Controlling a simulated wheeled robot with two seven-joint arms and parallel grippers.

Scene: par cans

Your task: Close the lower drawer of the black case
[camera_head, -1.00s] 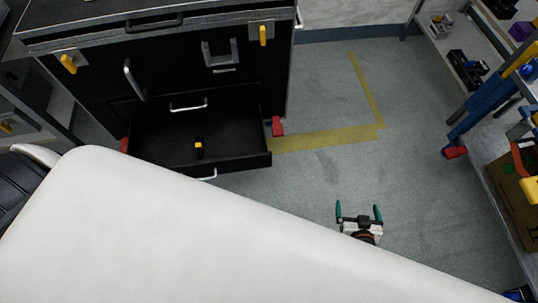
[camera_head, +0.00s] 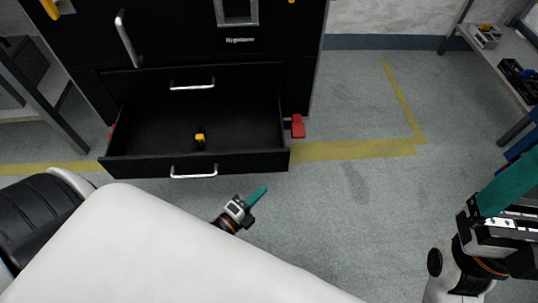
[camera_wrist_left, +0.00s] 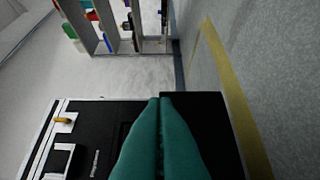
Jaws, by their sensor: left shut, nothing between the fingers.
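The black case (camera_head: 180,42) stands at the back left. Its lower drawer (camera_head: 195,162) is pulled out, with a silver handle on its front. A small yellow-and-black object (camera_head: 200,140) lies inside. My left gripper (camera_head: 264,190) has its teal fingers together, empty, in front of the drawer's right end and apart from it in the picture. In the left wrist view, the shut fingertips (camera_wrist_left: 160,99) overlap the case, which appears sideways. My right gripper (camera_head: 506,186) is at the right edge, partly cut off; its finger opening does not show.
A red foot (camera_head: 298,126) shows beside the case's lower right. Yellow floor tape (camera_head: 355,150) runs to the right of it. Shelving (camera_head: 505,60) with small items stands at the far right. The grey floor between is clear.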

